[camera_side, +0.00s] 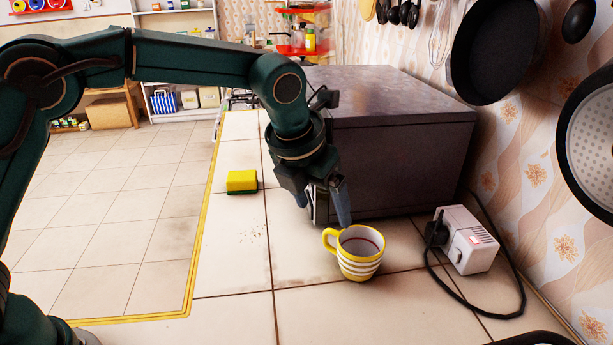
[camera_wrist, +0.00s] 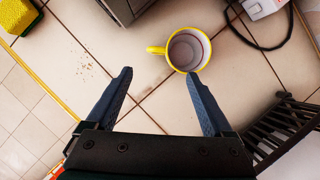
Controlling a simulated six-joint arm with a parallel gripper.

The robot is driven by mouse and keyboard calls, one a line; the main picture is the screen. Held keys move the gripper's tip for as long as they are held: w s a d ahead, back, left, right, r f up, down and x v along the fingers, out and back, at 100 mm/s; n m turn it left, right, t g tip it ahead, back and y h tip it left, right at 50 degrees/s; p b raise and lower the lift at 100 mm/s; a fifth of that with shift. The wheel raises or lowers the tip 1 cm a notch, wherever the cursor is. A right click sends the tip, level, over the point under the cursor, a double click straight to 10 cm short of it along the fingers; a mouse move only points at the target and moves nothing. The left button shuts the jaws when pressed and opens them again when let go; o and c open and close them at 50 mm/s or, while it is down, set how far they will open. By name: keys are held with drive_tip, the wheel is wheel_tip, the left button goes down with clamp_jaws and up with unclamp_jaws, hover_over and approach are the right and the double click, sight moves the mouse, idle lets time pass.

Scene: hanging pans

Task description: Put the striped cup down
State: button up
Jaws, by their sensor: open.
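The striped cup (camera_side: 360,254) is yellow and white and stands upright on the tiled counter, its handle pointing left in the side view. In the wrist view the cup (camera_wrist: 188,50) shows from above, empty inside, with its handle to the left. My gripper (camera_side: 324,212) is open, with nothing between its fingers. In the wrist view the fingers of my gripper (camera_wrist: 158,88) are spread wide, and the cup lies just beyond the right fingertip. Whether that fingertip touches the cup I cannot tell.
A yellow and green sponge (camera_side: 242,181) lies on the counter to the left. A dark box-shaped appliance (camera_side: 400,140) stands behind the cup. A white socket box (camera_side: 466,240) with a black cable is to the right. Pans (camera_side: 495,50) hang on the wall.

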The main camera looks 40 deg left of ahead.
drive_tip(key=s+a+r+n, duration=0.3)
drive_tip(key=s+a+n, duration=0.15)
drive_tip(key=n, duration=0.45)
drive_tip(key=s+a+r+n, duration=0.3)
drive_tip(key=s+n, duration=0.3)
drive_tip(key=n, duration=0.3)
drive_tip(key=s+a+f+n, duration=0.1)
drive_tip(key=s+a+n, duration=0.1)
drive_tip(key=s+n, duration=0.4)
drive_tip(key=s+a+f+n+t, duration=0.1)
drive_tip(key=s+n, duration=0.4)
drive_tip(key=n, duration=0.7)
drive_tip(key=shift+s+a+f, duration=0.35)
drive_tip(key=shift+a+f, duration=0.05)
drive_tip(key=shift+f, duration=0.15)
